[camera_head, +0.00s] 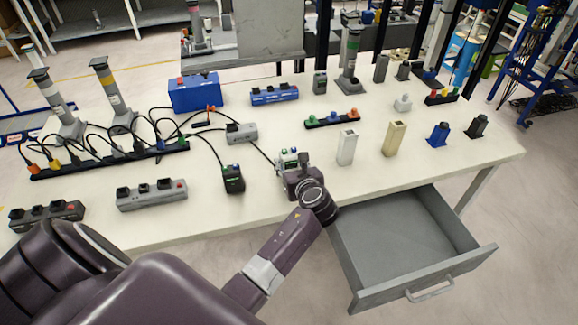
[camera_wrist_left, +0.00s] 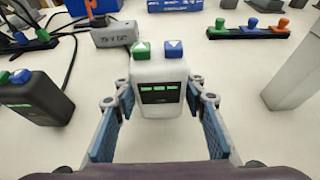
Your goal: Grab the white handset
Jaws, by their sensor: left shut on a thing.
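The white handset (camera_head: 287,155) stands near the front edge of the table, left of a white block. In the left wrist view the handset (camera_wrist_left: 160,75) is upright, with a green and a blue button on top and a dark display with green characters. My left gripper (camera_head: 293,167) is at the handset, and its blue-padded fingers (camera_wrist_left: 160,103) stand on both sides of it, shut on it. The handset's lower part looks close to the tabletop; I cannot tell whether it touches. My right gripper is not in view.
A dark handset (camera_head: 232,179) stands just left, with cables behind it. A white block (camera_head: 347,147) and a beige block (camera_head: 393,139) stand to the right. A grey drawer (camera_head: 385,270) is open and empty below the table (camera_head: 250,205). Power strips lie around.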

